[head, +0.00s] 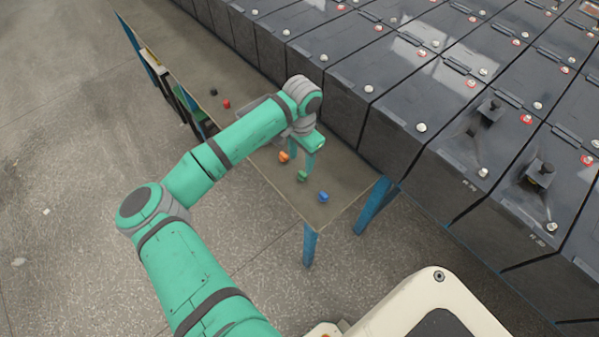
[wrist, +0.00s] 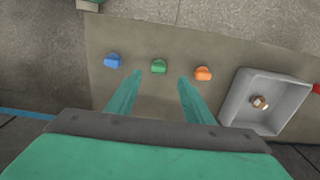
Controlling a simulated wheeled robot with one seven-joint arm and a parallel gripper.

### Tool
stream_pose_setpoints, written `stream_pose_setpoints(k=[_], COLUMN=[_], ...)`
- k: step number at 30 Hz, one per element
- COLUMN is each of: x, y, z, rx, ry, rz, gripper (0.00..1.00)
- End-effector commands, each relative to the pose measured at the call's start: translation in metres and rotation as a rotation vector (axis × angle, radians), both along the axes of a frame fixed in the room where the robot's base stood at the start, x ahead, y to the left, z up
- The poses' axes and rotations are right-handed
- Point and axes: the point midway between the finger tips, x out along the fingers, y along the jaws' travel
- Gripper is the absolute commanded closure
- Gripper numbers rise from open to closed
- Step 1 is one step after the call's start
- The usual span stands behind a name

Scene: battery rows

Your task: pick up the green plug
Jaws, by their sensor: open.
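The green plug (wrist: 159,66) stands on the table between a blue plug (wrist: 113,61) and an orange plug (wrist: 203,73) in the wrist view. In the head view the green plug (head: 302,176) sits just below my gripper (head: 302,160). My gripper (wrist: 160,78) is open and empty, its two teal fingers apart and pointing at the table. The green plug appears roughly between the fingertip lines in the wrist view, a little beyond them. I cannot tell the exact height of the fingertips above it.
A grey tray (wrist: 240,101) with a small copper-coloured piece lies right of the orange plug. Red (head: 227,104) and black (head: 213,91) plugs stand farther along the table. Dark battery rows (head: 400,125) border the table's far side. The table's near edge lies past the blue plug.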

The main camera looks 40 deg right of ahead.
Motion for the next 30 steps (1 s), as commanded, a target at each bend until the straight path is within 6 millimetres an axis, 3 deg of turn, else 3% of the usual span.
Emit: stream_pose_setpoints(k=[11, 19, 29, 30], x=[0.001, 0.002, 0.002, 0.002], y=[-0.001, -0.004, -0.003, -0.003], z=[-0.032, -0.067, -0.074, -0.074], rx=[0.001, 0.001, 0.000, 0.000], ry=[0.000, -0.001, 0.000, 0.000], rz=[0.001, 0.004, 0.005, 0.005], gripper=[0.53, 0.53, 0.53, 0.63])
